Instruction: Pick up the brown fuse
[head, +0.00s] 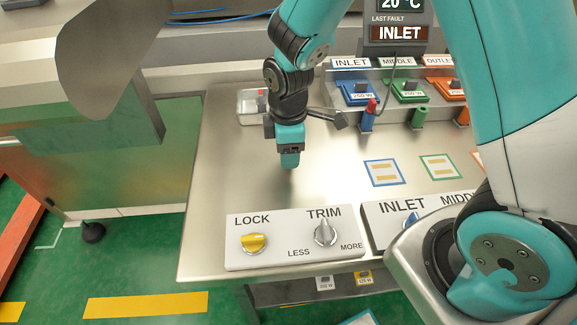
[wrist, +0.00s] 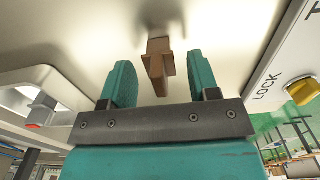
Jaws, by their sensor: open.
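The brown fuse (wrist: 160,55) shows in the wrist view as a small stepped brown block against the steel table top (head: 235,185). My gripper (wrist: 157,78) is open, with one teal finger on each side of the fuse and a visible gap on both sides. In the head view my gripper (head: 289,160) points down over the left part of the table. The fuse is hidden behind it there. I cannot tell how far down the fuse the fingers reach.
A panel with a yellow LOCK knob (head: 254,242) and a grey TRIM knob (head: 325,232) lies in front.

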